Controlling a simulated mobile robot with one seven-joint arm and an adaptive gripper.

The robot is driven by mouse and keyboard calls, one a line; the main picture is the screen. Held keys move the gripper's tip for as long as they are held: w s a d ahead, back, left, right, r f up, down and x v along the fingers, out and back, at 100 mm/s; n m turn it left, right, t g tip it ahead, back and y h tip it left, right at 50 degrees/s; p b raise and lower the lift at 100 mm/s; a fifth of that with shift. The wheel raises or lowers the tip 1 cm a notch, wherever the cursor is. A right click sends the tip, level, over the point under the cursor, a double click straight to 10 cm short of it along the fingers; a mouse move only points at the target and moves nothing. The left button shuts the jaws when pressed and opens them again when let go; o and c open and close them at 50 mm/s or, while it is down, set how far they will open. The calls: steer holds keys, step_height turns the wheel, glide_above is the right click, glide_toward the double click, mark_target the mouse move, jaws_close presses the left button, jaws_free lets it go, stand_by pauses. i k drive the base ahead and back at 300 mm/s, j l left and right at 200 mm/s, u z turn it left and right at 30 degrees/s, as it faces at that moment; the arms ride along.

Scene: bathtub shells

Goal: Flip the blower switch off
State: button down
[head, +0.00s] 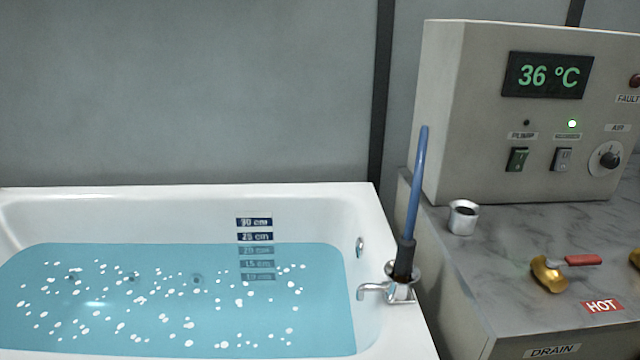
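A grey control box (465,110) stands on the counter at the right. Two rocker switches sit on its front. My gripper is not in view.
An AIR knob (609,159) sits right of the switches. A display (547,76) reads 36 °C. A metal cup (463,217), a brass valve (548,274) with red handle and a HOT label (602,306) are on the counter (510,250). A blue wand (417,190) stands upright by the tap.

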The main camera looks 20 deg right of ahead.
mark_target(562, 163)
steer(key=k+l+z, duration=0.1)
steer(key=z, duration=1.45)
